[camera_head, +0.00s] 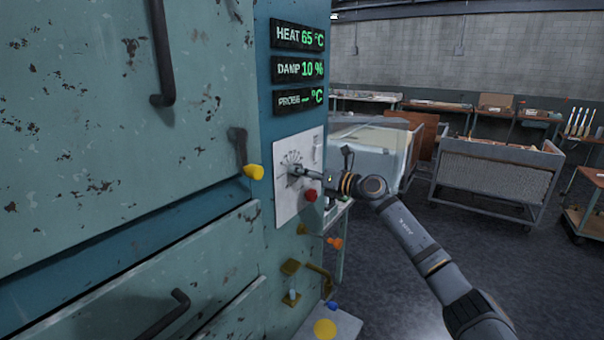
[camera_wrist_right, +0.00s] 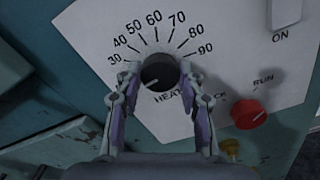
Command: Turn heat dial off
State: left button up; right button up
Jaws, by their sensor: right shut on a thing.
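The heat dial (camera_wrist_right: 158,74) is a dark round knob on a white panel (camera_wrist_right: 232,55), with marks from 30 to 90 around it. My right gripper (camera_wrist_right: 160,82) has its two fingers around the knob and is shut on it. In the head view my right gripper (camera_head: 300,171) reaches the white panel (camera_head: 289,205) from the right and hides most of the dial. A light pointer line on the knob points to the lower left, below the 30 mark. A display (camera_head: 299,36) above the panel reads HEAT 65 °C. My left gripper is not in view.
A red knob (camera_wrist_right: 247,114) marked RUN sits right of the dial, and a white switch (camera_wrist_right: 284,12) marked ON is above it. A yellow-tipped handle (camera_head: 253,171) juts out left of the panel. Carts and benches stand farther back right, beyond open floor.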

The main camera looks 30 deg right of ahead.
aim_at(291, 137)
jog(key=o, duration=1.2)
jog(key=shift+f, duration=0.1)
notch_tip(291, 137, up, 10)
jog(key=shift+r, duration=0.1)
